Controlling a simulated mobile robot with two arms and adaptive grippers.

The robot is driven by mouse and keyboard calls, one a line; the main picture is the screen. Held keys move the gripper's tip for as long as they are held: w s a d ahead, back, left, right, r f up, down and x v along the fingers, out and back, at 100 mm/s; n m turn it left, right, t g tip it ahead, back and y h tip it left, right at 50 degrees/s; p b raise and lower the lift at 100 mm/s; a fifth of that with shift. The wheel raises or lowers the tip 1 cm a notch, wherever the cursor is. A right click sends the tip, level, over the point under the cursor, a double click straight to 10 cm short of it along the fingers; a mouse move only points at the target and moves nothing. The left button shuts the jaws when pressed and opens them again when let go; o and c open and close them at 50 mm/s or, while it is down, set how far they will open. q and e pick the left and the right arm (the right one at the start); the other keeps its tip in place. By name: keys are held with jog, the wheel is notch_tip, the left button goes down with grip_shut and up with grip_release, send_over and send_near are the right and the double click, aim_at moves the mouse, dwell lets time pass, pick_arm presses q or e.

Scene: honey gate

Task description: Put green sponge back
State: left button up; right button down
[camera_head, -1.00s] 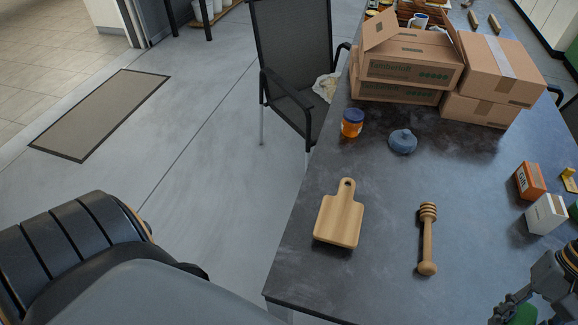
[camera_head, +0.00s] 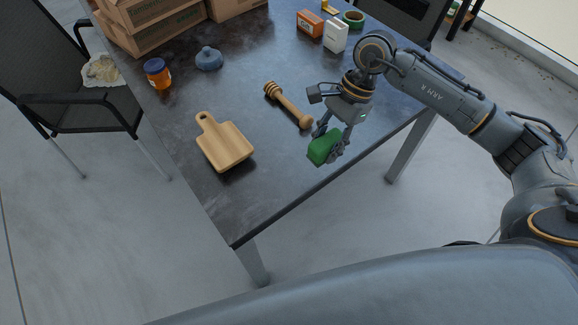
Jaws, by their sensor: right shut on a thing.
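The green sponge (camera_head: 321,148) is held between the fingers of my right gripper (camera_head: 331,144), near the front edge of the dark table (camera_head: 290,175). The gripper is shut on it. I cannot tell whether the sponge touches the table or hangs just above it. My right arm reaches in from the right side of the view. My left gripper is not in view.
A wooden honey dipper (camera_head: 288,105) lies just left of the gripper. A cutting board (camera_head: 225,145), an orange jar (camera_head: 158,74) and a blue-grey lid (camera_head: 209,58) are further left. Boxes (camera_head: 310,24) (camera_head: 335,34) and a green tape roll (camera_head: 353,19) stand behind. Cardboard boxes (camera_head: 150,22) fill the back left.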

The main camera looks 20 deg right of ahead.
jog(key=p, duration=0.2)
send_near(284, 181)
jog(key=shift+s+a+f, duration=0.5)
jog(key=shift+a+f, duration=0.2)
jog(key=x, duration=0.1)
jog(key=p+x, duration=0.1)
jog(key=x, duration=0.1)
jog(key=shift+w+d+f, duration=0.1)
jog(key=shift+w, duration=0.15)
jog(key=shift+f, duration=0.5)
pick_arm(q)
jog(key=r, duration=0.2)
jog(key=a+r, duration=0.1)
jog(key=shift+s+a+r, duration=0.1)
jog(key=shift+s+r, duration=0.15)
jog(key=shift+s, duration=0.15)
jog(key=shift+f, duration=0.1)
pick_arm(e)
jog(key=shift+f, duration=0.1)
jog(key=shift+w+f+b, duration=0.1)
jog(key=shift+f+b, duration=0.05)
jog(key=shift+b, duration=0.15)
jog(key=c, duration=0.8)
grip_release()
jog(key=shift+d, duration=0.1)
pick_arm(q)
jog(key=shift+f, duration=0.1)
